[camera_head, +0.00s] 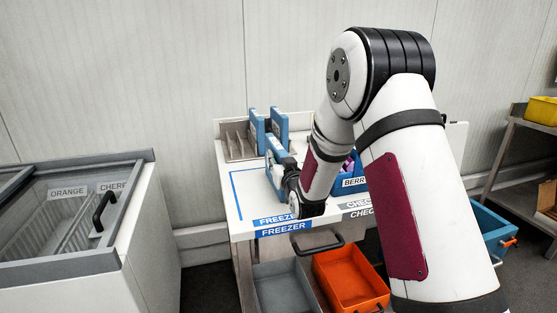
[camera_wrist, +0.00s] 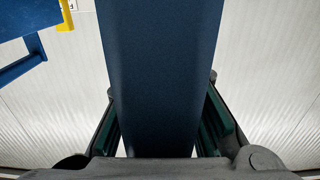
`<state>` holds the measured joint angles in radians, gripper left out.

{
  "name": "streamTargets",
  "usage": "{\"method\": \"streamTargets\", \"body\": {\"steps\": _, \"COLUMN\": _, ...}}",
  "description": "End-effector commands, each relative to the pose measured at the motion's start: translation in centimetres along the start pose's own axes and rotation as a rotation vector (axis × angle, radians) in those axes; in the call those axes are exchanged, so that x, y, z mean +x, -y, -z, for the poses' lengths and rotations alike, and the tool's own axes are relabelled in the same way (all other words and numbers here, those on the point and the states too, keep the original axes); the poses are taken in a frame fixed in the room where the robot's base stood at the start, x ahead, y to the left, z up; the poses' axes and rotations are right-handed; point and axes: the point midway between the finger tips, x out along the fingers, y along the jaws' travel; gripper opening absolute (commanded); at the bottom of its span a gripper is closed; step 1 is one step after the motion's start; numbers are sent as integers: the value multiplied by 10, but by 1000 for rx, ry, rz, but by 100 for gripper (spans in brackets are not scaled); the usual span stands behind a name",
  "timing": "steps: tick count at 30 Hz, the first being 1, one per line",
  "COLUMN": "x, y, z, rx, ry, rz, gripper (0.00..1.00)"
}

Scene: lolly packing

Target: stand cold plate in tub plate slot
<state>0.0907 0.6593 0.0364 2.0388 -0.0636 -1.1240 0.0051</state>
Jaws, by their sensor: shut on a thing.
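A blue cold plate (camera_head: 275,153) is held upright by my gripper (camera_head: 279,177) above the worktop's left half. In the wrist view the plate (camera_wrist: 160,80) fills the middle, dark blue, between the two fingers (camera_wrist: 162,135). The blue tub (camera_head: 352,183) with a label starting "BERR" stands to the right of my gripper, partly hidden by my arm. Something purple shows inside it. Its plate slot cannot be made out.
A grey slotted rack (camera_head: 238,151) stands at the worktop's back left, with two more blue plates (camera_head: 257,127) (camera_head: 280,127) upright by it. A glass-lidded freezer (camera_head: 70,215) is at left. Below the worktop are a grey bin (camera_head: 283,288) and an orange bin (camera_head: 352,283).

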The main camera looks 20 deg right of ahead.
Motion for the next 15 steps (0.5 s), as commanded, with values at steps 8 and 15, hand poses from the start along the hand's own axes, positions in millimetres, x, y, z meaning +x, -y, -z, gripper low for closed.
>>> {"method": "streamTargets", "body": {"steps": 8, "x": 0, "y": 0, "z": 2, "rx": 0, "ry": -10, "rz": 0, "gripper": 0}}
{"method": "streamTargets", "body": {"steps": 15, "x": 0, "y": 0, "z": -3, "rx": 0, "ry": -3, "rz": 0, "gripper": 45}}
